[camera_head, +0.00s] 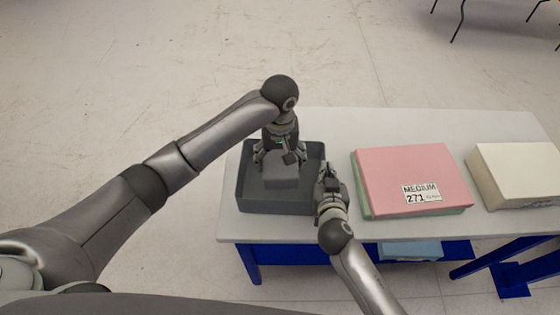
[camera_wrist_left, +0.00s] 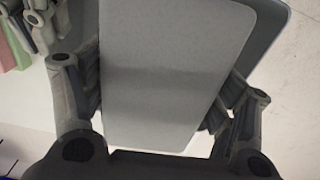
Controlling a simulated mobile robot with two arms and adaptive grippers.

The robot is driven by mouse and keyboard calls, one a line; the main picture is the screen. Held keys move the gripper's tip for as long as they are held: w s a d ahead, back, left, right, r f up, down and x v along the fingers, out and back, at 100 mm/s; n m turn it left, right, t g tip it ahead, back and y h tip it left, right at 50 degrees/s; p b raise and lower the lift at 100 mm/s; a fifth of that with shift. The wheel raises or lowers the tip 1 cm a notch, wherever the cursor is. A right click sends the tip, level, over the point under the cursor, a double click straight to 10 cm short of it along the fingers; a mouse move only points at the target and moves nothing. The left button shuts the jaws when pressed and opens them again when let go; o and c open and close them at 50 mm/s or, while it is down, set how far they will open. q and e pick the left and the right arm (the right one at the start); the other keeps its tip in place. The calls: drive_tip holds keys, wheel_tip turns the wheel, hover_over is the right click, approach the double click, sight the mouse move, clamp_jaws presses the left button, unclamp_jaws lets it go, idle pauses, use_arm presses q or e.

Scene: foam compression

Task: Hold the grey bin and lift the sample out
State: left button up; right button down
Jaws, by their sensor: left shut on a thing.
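The grey bin (camera_head: 275,207), a dark open box, stands at the left end of the table. The sample, a lighter grey block (camera_head: 282,177), shows within the bin's outline; I cannot tell whether it touches the bin floor. My left gripper (camera_head: 280,156) points down over the bin and is shut on the block. In the left wrist view the block (camera_wrist_left: 165,75) sits between both fingers of the left gripper (camera_wrist_left: 160,105). My right gripper (camera_head: 326,180) is at the bin's right wall; whether its fingers are closed on the rim is unclear.
Pink foam (camera_head: 410,172) labelled "MEDIUM 271" lies on green foam (camera_head: 362,197), right of my right gripper. A cream block (camera_head: 515,172) lies at the table's right end. The table (camera_head: 400,125) is clear along its back. A light blue item (camera_head: 410,251) sits below.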

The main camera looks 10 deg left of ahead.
drive_tip(key=c, duration=1.6)
unclamp_jaws()
drive_tip(key=shift+o, duration=0.2)
drive_tip(key=shift+s, duration=0.1)
drive_tip(key=v, duration=1.2)
